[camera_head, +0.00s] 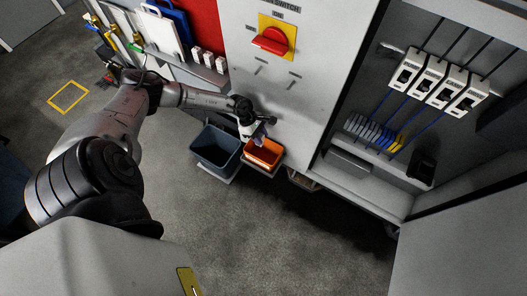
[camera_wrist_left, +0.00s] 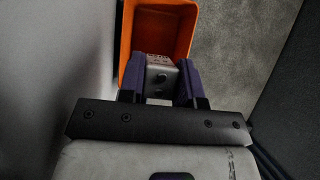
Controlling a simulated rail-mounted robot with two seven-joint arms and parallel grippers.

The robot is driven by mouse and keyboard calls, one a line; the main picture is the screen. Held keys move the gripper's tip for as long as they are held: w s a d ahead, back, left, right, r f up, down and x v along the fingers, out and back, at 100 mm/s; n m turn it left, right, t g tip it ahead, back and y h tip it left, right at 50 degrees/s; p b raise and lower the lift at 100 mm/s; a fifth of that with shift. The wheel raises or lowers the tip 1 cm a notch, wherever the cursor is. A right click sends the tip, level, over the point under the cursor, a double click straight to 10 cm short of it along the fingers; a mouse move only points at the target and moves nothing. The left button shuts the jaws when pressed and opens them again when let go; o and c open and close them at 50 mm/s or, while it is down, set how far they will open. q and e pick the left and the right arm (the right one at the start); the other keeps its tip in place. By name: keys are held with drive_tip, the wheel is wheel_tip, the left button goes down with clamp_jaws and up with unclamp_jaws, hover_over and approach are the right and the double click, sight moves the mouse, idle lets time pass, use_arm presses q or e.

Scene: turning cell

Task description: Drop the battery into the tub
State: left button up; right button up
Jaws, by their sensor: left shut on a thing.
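My left gripper (camera_head: 259,139) is at the front of the cabinet, over the orange tub (camera_head: 268,163). In the left wrist view, my gripper's purple fingers (camera_wrist_left: 161,82) are shut on a pale grey block with dark printing and round dark marks, the battery (camera_wrist_left: 161,70). The orange tub (camera_wrist_left: 125,45) lies beyond the fingertips there, with its open inside facing me. The battery lines up with the near part of the tub; its exact height over the rim is hard to tell. My right gripper is not in view.
A dark blue-grey tub (camera_head: 212,158) stands just left of the orange one. A grey cabinet panel with a red switch (camera_head: 272,40) rises behind. An open cabinet bay with white-labelled devices (camera_head: 440,82) is at right. The floor (camera_head: 270,230) in front is clear.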

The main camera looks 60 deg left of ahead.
use_arm(q)
drive_tip(key=shift+f, duration=0.3)
drive_tip(key=o, duration=1)
drive_tip(key=shift+a, duration=0.1)
drive_tip(key=shift+b+v, duration=1.2)
drive_tip(key=shift+v, duration=5.7)
